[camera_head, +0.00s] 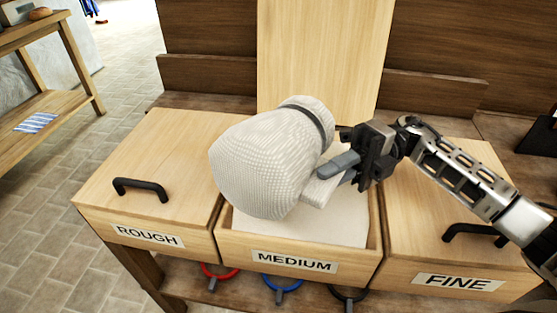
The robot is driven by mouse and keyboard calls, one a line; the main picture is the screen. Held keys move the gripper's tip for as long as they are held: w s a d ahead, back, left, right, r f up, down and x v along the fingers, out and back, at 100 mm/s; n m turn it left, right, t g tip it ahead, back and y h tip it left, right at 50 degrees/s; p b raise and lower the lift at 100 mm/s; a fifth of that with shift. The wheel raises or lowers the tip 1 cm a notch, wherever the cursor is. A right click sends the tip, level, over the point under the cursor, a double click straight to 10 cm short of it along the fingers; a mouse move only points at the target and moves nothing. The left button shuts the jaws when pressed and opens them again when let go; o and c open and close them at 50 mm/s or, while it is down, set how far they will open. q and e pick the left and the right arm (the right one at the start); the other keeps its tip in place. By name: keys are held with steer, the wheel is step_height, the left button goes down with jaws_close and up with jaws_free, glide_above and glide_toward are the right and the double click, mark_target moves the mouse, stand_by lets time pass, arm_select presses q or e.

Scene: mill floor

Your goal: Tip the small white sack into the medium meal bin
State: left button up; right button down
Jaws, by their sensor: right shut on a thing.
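The small white sack (262,160) is tilted on its side over the medium meal bin (228,246). Its narrower end with a dark band points up and right, its round bulk down and left. My right gripper (335,170) comes in from the right and is shut on the sack at its right side. The medium bin is open, its lid raised upright behind it, and pale meal (310,230) shows inside. Whether anything pours from the sack cannot be seen. My left gripper is not in view.
The rough bin (155,165) at left and the fine bin (435,255) at right have shut lids with dark handles. Red, blue and dark ring-shaped tools hang below the bins. A wooden shelf table (60,105) stands at the far left. Tiled floor is clear at left.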

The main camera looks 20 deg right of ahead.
steer(key=r+h, duration=0.1)
steer(key=h, duration=0.1)
steer(key=r+n+t+h+p, duration=0.1)
steer(key=shift+n+h, duration=0.3)
steer(key=shift+h, duration=0.1)
steer(key=t+h, duration=0.1)
steer(key=h, duration=0.1)
steer(key=r+n+h+p, duration=0.1)
steer(key=h, duration=0.1)
steer(key=shift+s+t+p, duration=0.1)
steer(key=shift+t+p, duration=0.2)
steer(key=shift+t, duration=0.1)
steer(key=n+t+h, duration=0.1)
steer(key=h, duration=0.1)
steer(key=r+t+h, duration=0.1)
steer(key=h, duration=0.1)
steer(key=shift+a+r+n+t+p, duration=0.1)
steer(key=shift+r+n+t+p, duration=0.1)
steer(key=shift+n+t+p, duration=0.2)
steer(key=h, duration=0.1)
steer(key=t+h, duration=0.1)
steer(key=shift+r+n+t+h, duration=0.25)
steer(key=shift+n+t+h, duration=0.05)
steer(key=shift+t+h, duration=0.3)
steer(key=shift+h, duration=0.1)
steer(key=shift+r, duration=0.1)
